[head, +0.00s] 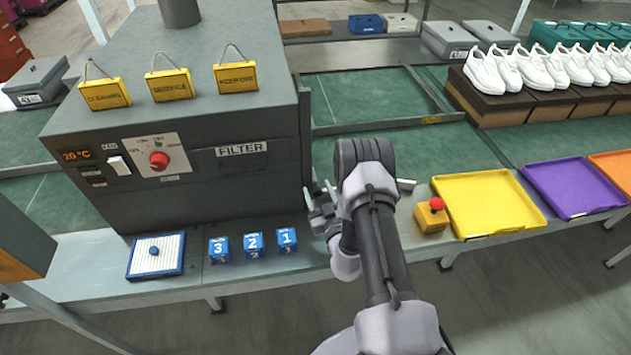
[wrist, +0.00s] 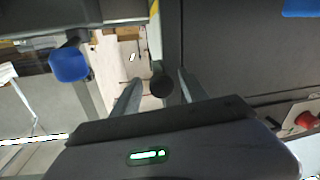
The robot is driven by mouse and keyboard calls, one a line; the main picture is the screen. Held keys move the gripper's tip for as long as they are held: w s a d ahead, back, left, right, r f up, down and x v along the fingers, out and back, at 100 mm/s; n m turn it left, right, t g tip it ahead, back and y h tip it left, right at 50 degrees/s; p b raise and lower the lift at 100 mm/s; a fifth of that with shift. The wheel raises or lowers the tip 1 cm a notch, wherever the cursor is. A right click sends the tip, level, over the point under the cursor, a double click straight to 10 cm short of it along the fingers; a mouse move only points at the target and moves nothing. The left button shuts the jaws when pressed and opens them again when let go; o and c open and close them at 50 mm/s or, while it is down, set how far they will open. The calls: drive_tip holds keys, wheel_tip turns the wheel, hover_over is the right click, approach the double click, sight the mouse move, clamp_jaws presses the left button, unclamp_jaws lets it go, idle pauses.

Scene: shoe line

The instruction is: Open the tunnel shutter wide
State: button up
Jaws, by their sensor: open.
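The tunnel is the large grey box (head: 215,140) at the left of the head view, with a FILTER label on its front. A dark upright panel (head: 306,135) stands at its right end, possibly the shutter; how far open it is I cannot tell. My gripper (head: 322,198) is just right of the tunnel's lower front corner, low over the line. In the wrist view my gripper (wrist: 158,80) is open, its two fingers apart. A dark round knob (wrist: 162,86) shows between the fingers; I cannot tell whether they touch it.
Three blue numbered blocks (head: 253,244) and a blue-rimmed tray (head: 156,257) lie before the tunnel. Its red dial (head: 159,160) also shows in the wrist view (wrist: 305,120). A yellow box with a red button (head: 432,215) and a yellow tray (head: 489,203) stand right of my arm.

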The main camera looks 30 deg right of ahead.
drive_tip(key=shift+w, duration=0.2)
drive_tip(key=shift+a, duration=0.1)
clamp_jaws()
drive_tip(key=shift+r, duration=0.1)
idle(1.2)
